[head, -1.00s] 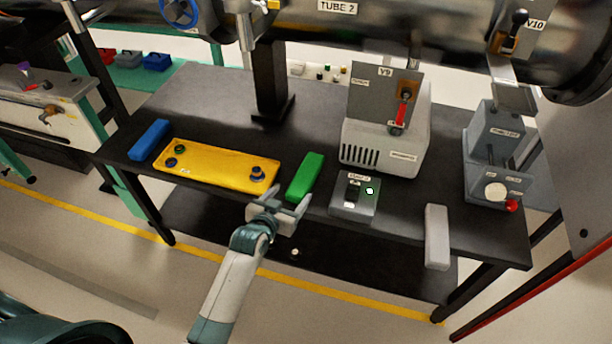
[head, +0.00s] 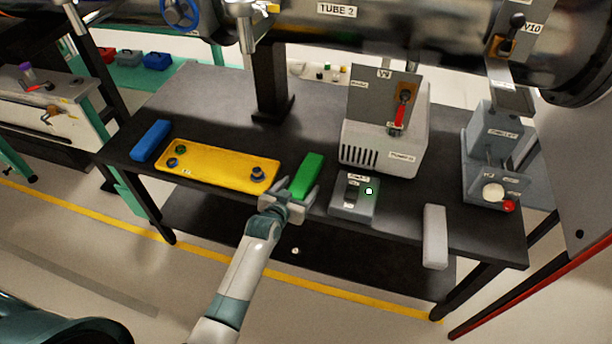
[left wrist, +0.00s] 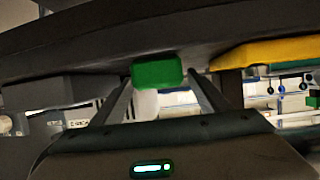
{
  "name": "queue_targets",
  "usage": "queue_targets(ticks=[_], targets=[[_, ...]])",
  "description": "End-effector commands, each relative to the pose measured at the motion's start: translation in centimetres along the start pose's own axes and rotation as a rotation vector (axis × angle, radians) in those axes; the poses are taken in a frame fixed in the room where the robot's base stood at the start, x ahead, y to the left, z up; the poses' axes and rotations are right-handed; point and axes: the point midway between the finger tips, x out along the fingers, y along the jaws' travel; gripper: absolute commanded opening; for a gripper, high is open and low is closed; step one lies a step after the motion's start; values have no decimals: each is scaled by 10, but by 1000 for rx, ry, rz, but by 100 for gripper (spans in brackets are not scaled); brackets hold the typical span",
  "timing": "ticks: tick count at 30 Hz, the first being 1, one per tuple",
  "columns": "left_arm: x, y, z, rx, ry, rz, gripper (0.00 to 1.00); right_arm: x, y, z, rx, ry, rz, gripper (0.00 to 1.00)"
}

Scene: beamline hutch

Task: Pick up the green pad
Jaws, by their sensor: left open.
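The green pad (head: 309,172) is a small green block lying on the black table near its front edge, right of the yellow plate. My left gripper (head: 299,189) is open at the pad's near end, with one finger towards each side of it. In the left wrist view the green pad (left wrist: 157,72) shows between the tips of the two open fingers (left wrist: 160,88). I see the fingers apart and not closed on the pad. My right gripper is in neither view.
The yellow plate (head: 215,168) with several knobs and a blue block (head: 151,140) lie to the left. A grey switch box (head: 353,197) stands close on the right, with a vented box (head: 385,146) behind it. A light grey block (head: 435,236) lies further right.

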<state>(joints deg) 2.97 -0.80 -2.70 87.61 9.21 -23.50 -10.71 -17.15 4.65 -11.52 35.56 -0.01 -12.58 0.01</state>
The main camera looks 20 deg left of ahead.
Motion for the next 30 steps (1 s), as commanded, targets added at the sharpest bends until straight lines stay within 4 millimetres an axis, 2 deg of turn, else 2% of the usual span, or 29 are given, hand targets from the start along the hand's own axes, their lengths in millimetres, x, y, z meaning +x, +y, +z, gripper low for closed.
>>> queue_targets(ticks=[5,18,19,20,26,30], targets=[[8,0,0,0,1,0,69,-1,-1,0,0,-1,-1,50],[8,0,0,0,0,0,69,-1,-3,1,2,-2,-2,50],[8,0,0,0,0,0,66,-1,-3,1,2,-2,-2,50],[8,0,0,0,0,0,59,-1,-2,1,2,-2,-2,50],[8,0,0,0,0,0,11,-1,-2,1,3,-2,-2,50],[8,0,-2,0,4,-1,11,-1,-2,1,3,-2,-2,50]])
